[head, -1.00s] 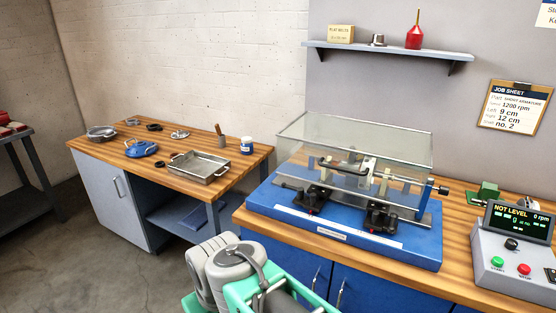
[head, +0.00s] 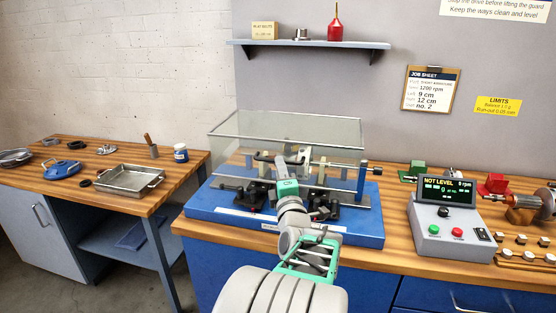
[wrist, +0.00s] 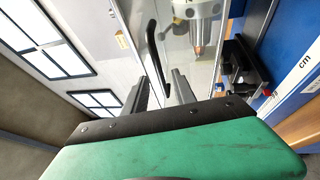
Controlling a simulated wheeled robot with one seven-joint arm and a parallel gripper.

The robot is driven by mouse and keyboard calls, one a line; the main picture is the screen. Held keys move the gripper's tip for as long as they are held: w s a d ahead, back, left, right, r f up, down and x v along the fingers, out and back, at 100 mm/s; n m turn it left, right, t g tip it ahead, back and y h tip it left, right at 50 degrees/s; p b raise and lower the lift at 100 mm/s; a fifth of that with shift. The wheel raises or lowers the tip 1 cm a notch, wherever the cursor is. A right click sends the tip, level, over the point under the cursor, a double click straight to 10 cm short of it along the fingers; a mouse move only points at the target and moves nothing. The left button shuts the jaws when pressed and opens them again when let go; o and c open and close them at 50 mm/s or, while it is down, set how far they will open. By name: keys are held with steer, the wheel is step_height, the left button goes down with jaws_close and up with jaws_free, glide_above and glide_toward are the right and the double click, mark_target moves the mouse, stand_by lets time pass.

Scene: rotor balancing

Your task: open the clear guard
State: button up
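The clear guard (head: 290,128) is down over the blue balancing machine (head: 345,228) on the wooden bench. Its dark handle (head: 268,157) is on the front side. My gripper (head: 293,163) is in front of the guard, close to the handle; the head view does not show its fingers clearly. In the wrist view my gripper (wrist: 161,82) has its two fingers apart, with the black handle (wrist: 153,52) ahead of and roughly between them. I cannot tell whether they touch it. The guard's clear panel (wrist: 182,50) shows beyond.
The control box (head: 452,232) at the right reads "NOT LEVEL" and 0 rpm. A rotor (head: 525,203) and several small weights lie farther right. A shelf (head: 310,45) is on the wall above the guard. A side bench with a metal tray (head: 122,180) is at left.

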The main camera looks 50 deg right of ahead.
mark_target(288, 155)
steer(key=p+x, duration=0.1)
steer(key=x, duration=0.3)
steer(key=shift+w+d, duration=0.2)
steer(key=shift+w, duration=0.05)
steer(key=shift+c, duration=0.3)
jaws_close()
stand_by(0.8)
